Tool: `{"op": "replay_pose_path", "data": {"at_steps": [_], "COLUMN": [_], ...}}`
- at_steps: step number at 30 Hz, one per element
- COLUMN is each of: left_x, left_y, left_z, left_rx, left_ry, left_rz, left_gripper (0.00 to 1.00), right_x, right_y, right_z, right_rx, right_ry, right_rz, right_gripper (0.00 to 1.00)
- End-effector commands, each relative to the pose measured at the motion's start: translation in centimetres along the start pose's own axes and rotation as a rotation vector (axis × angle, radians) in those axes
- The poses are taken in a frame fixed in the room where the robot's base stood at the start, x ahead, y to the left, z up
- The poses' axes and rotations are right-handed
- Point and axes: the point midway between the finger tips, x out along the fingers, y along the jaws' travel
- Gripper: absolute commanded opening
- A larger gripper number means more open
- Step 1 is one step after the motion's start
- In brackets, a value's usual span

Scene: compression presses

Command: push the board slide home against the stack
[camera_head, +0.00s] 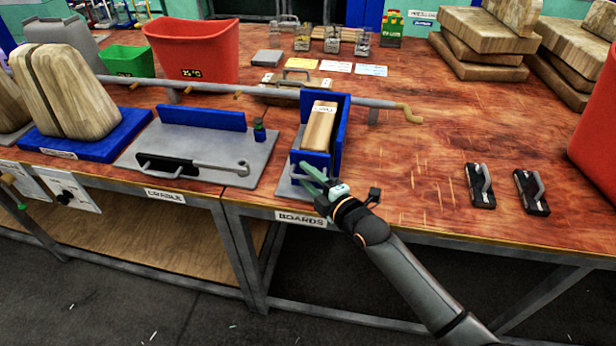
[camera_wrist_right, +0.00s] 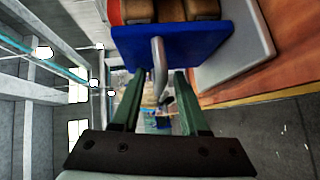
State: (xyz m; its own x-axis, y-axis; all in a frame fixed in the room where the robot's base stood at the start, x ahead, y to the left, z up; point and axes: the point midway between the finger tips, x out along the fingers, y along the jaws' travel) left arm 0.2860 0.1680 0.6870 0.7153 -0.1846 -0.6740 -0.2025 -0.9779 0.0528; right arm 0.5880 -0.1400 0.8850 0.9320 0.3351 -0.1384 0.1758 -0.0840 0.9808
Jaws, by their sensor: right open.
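The board slide is a blue plate (camera_head: 314,158) at the front of a blue holder (camera_head: 342,143) above the BOARDS label. The stack, a light wooden block with a white tag (camera_head: 319,128), lies inside the holder behind it. My right gripper (camera_head: 311,176) is at the front of the slide, fingers toward it. In the right wrist view the blue plate (camera_wrist_right: 195,40) has a grey bar handle (camera_wrist_right: 158,62) pointing between my open fingers (camera_wrist_right: 156,82). I cannot tell whether they touch it. Brown boards (camera_wrist_right: 170,10) show behind the plate. My left gripper is not in view.
Left of the holder is a grey cradle plate (camera_head: 245,165) with a blue rail and a toggle clamp. A long grey bar (camera_head: 290,98) runs behind. Two dark handled blocks (camera_head: 481,188) (camera_head: 532,192) lie right. The tabletop between is clear.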

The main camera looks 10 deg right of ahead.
Motion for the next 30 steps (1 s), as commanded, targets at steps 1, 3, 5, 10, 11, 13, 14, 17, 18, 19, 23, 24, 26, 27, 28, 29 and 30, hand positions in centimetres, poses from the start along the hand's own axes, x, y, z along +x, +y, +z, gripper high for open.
{"op": "replay_pose_path", "data": {"at_steps": [1, 3, 5, 10, 11, 13, 14, 17, 18, 19, 23, 24, 26, 27, 28, 29, 30], "left_x": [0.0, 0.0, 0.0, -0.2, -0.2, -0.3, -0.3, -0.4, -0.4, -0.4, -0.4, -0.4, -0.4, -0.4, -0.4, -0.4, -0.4], "left_y": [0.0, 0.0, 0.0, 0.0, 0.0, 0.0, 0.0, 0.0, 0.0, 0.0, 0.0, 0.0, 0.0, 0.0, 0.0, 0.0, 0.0], "left_z": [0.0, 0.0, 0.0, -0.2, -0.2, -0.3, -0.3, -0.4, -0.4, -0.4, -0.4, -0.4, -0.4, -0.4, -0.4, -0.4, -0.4], "left_rx": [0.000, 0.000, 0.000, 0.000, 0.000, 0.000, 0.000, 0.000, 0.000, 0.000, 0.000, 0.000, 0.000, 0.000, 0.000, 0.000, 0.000], "left_ry": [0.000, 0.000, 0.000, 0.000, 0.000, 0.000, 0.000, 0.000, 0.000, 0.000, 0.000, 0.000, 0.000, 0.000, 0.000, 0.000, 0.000], "left_rz": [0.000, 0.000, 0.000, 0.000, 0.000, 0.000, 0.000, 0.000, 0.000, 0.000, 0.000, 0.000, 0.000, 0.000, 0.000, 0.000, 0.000], "left_gripper": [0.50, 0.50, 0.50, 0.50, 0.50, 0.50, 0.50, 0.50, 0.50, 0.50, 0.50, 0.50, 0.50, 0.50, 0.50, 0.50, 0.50], "right_x": [0.0, -0.1, -0.4, -2.5, -3.0, -4.5, -5.2, -7.3, -8.1, -8.6, -10.6, -11.1, -11.6, -11.9, -12.1, -12.2, -12.4], "right_y": [0.0, 0.0, 0.0, 0.0, 0.0, -0.1, -0.1, -0.1, -0.1, -0.1, -0.1, -0.1, -0.1, -0.1, 0.0, 0.0, 0.0], "right_z": [0.0, 0.0, 0.0, 0.0, 0.0, 0.0, 0.0, 0.0, 0.0, 0.0, 0.0, 0.0, 0.0, 0.0, 0.0, 0.0, 0.0], "right_rx": [0.000, 0.001, 0.001, -0.001, -0.001, -0.001, -0.002, -0.002, -0.001, -0.001, -0.002, -0.001, 0.001, 0.000, 0.000, -0.001, -0.001], "right_ry": [0.000, 0.000, 0.000, 0.000, 0.000, 0.000, 0.000, 0.000, 0.000, 0.000, 0.000, 0.000, 0.000, 0.000, 0.000, 0.000, 0.000], "right_rz": [0.000, 0.000, 0.000, -0.002, -0.002, -0.003, -0.003, -0.004, -0.003, -0.003, -0.002, -0.002, -0.001, -0.001, -0.001, 0.000, 0.000], "right_gripper": [0.44, 0.44, 0.44, 0.44, 0.44, 0.44, 0.44, 0.44, 0.44, 0.44, 0.44, 0.44, 0.44, 0.44, 0.44, 0.44, 0.44]}}
